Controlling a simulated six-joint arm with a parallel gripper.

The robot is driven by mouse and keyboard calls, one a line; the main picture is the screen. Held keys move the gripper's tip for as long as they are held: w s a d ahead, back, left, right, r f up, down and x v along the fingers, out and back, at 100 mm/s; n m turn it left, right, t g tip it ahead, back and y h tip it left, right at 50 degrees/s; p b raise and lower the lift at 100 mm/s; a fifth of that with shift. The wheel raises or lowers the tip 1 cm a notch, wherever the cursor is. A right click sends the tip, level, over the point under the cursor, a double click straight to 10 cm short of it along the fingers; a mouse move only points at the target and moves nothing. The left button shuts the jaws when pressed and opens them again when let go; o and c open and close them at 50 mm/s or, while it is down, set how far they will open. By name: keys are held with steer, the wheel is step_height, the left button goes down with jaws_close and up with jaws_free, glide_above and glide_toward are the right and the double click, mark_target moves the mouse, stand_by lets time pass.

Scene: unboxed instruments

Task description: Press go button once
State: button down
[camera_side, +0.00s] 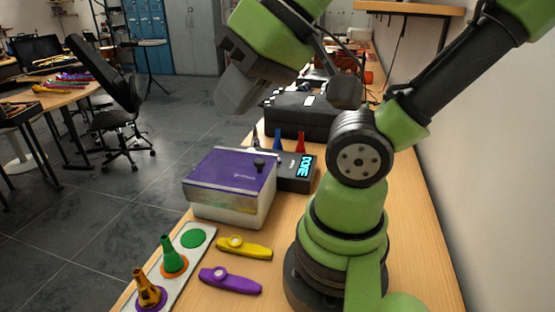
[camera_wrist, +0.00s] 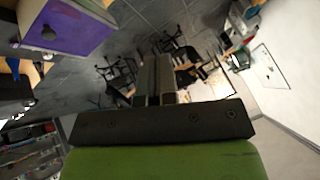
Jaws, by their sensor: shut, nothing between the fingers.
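A dark device (camera_side: 292,183) with a lit cyan screen (camera_side: 304,167) that seems to read "DONE" stands on the wooden table, behind and right of the purple-topped box. I cannot make out a go button; part of the device is hidden behind the box. My gripper (camera_side: 236,92) is shut and empty in the side view, raised well above the table, up and left of the device. In the wrist view, my gripper's (camera_wrist: 156,70) fingers are together and point out over the room's floor.
The purple-topped box (camera_side: 230,170) has a dark knob; it also shows in the wrist view (camera_wrist: 70,22). In front lie a yellow kazoo (camera_side: 243,248), a purple kazoo (camera_side: 230,281) and a pale tray (camera_side: 205,241) with coloured cones. A black case (camera_side: 300,115) stands behind.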

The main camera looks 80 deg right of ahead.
stand_by(0.4)
steer(key=w+d+f+m+t+h, duration=0.1)
steer(key=w+d+f+m+h, duration=0.25)
steer(key=w+d+m, duration=0.85)
steer(key=m+g+h, duration=0.6)
steer(key=m+g, duration=0.1)
steer(key=m, duration=0.3)
glide_above(280, 159)
step_height(280, 159, down, 12)
steer(key=shift+f, duration=4.35)
